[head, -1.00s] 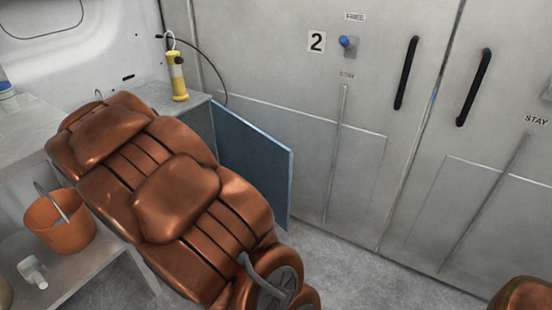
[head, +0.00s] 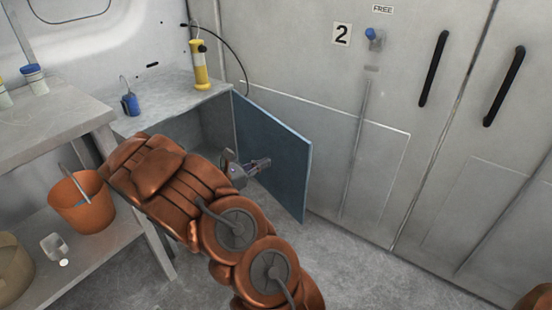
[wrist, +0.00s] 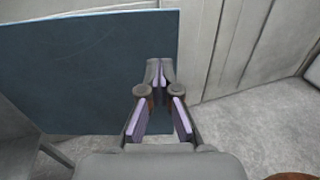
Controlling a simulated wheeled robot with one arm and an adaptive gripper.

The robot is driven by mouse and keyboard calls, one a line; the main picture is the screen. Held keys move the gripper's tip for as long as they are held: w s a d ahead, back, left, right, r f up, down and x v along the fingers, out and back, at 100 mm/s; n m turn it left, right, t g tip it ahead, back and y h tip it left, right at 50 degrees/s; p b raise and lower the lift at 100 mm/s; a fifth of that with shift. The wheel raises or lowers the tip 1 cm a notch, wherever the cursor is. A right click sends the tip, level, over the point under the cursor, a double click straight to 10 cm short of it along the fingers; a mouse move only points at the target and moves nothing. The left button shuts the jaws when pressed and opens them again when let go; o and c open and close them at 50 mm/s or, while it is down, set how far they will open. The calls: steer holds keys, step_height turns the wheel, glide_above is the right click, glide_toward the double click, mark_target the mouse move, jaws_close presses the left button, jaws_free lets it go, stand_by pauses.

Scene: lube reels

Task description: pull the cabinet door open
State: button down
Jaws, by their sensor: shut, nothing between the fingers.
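The cabinet door (head: 275,150) is a flat blue-grey panel, standing swung out from the low cabinet (head: 208,125) under the counter. The cabinet's grey interior partly shows; my arm hides its lower part. My gripper (head: 268,163) is in front of the door's cabinet-side face, around mid-height. In the wrist view the door (wrist: 85,70) fills the left and centre, with its free edge just right of the fingertips. My gripper (wrist: 160,68) is shut and empty there, its tips together near that edge. I cannot tell whether they touch the door.
Tall grey lockers with black handles (head: 433,68) stand behind and right of the door. A yellow bottle (head: 199,65) and a blue can (head: 130,103) stand on the counter. An orange bucket (head: 82,205) is on the left shelf. Grey floor (head: 350,260) is clear at lower right.

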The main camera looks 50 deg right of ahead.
mark_target(302, 146)
steer(key=b+x, duration=0.1)
steer(key=x, duration=1.2)
steer(key=shift+s, duration=0.1)
